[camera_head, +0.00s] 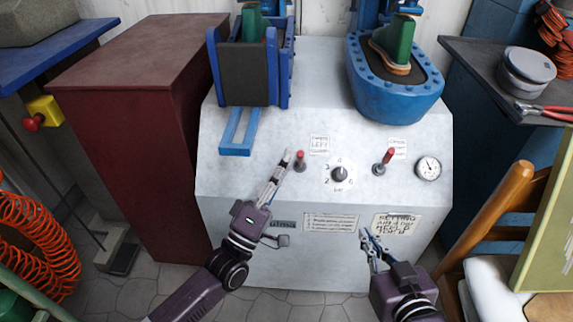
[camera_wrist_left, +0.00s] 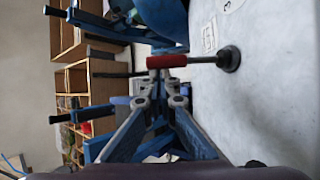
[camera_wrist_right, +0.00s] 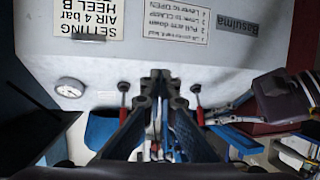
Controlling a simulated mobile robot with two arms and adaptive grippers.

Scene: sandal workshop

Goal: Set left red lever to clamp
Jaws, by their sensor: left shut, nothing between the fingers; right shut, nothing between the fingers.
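The left red lever (camera_head: 300,158) stands on the sloped face of the pale machine, under a small label. In the left wrist view its red handle (camera_wrist_left: 170,61) lies just beyond my fingertips, with its dark base to the right. My left gripper (camera_head: 286,157) is shut and empty, its tips close to the left of the lever; whether they touch is unclear. My right gripper (camera_head: 367,235) is shut and empty, low before the machine's front. The right wrist view also shows the left lever (camera_wrist_right: 199,115), right of the fingers.
A second red lever (camera_head: 388,156) stands right of the dial (camera_head: 339,174), beside a pressure gauge (camera_head: 428,167). Blue press stations (camera_head: 395,98) sit above. A dark red cabinet (camera_head: 140,120) borders the left; a wooden chair (camera_head: 497,215) stands at the right.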

